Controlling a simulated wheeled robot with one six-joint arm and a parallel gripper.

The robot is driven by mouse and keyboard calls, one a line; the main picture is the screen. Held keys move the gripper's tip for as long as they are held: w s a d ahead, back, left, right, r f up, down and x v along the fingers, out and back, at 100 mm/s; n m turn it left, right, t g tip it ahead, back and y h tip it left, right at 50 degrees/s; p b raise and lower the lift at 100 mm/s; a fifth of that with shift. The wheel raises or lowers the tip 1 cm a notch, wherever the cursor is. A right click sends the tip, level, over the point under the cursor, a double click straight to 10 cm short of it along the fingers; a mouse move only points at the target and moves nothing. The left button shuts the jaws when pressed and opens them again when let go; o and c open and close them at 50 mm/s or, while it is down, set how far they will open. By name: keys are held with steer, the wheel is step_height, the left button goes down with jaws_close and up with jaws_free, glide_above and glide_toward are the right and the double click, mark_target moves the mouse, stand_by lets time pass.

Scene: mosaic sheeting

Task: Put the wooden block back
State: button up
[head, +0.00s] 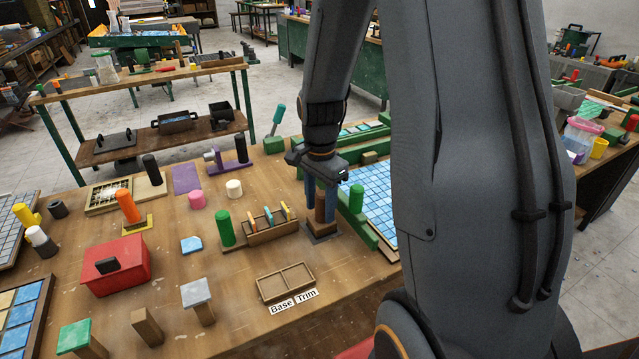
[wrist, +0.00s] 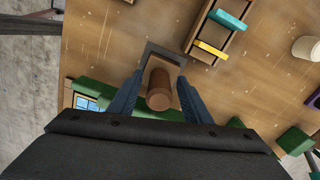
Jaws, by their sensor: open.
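A wooden block with a brown round knob (wrist: 158,92) stands upright on a dark square plate (wrist: 178,59) in the wrist view. It also shows in the head view as a brown piece (head: 320,213) on the dark plate (head: 322,236), partly hidden by my gripper. My gripper (head: 320,203) points down over it, open, with one blue finger on each side. In the wrist view the fingers of my gripper (wrist: 158,98) flank the knob, with a gap visible on both sides. Whether the fingertips touch the block's lower part cannot be told.
A slotted rack (head: 270,232) with coloured tiles stands close on the left, beside a green cylinder (head: 225,228). A blue tile panel (head: 368,205) lies on the right behind a green bar. An empty two-part tray (head: 286,282), labelled Base and Trim, lies in front.

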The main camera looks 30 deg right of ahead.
step_height(320, 180, up, 10)
steer(key=shift+r+b, duration=0.15)
steer(key=shift+b, duration=1.05)
steer(key=shift+s+a, duration=0.15)
steer(key=shift+a, duration=0.05)
steer(key=s+a+f+n+t, duration=0.1)
steer(key=s+a+f+n, duration=0.6)
steer(key=n, duration=0.8)
steer(key=s+a, duration=0.2)
steer(key=shift+s+f, duration=0.25)
steer(key=shift+s, duration=0.1)
steer(key=shift+a, duration=0.1)
